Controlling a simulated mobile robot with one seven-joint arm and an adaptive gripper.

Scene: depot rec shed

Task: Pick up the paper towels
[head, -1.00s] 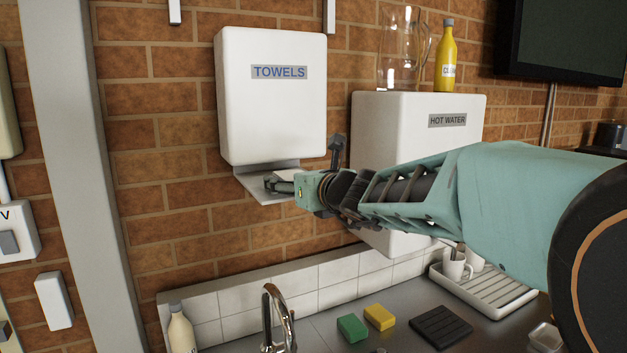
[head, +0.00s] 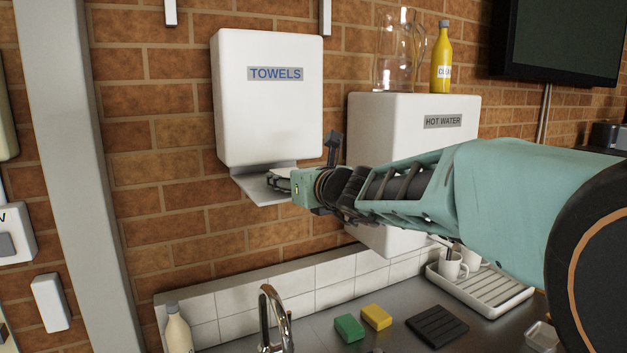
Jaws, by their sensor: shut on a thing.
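A white wall dispenser (head: 268,115) labelled TOWELS hangs on the brick wall, left of centre in the head view. Its metal tray (head: 258,191) sticks out below. A small strip of white paper towels (head: 283,172) shows at the tray, mostly hidden by my gripper. My gripper (head: 276,182) reaches in from the right, just over the tray and below the dispenser body. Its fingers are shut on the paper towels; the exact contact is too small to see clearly.
A white HOT WATER box (head: 405,135) hangs just right, with a glass jug (head: 397,60) and yellow bottle (head: 442,60) on top. Below are a tap (head: 272,318), green sponge (head: 349,328), yellow sponge (head: 376,317) and drainer with mugs (head: 490,291).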

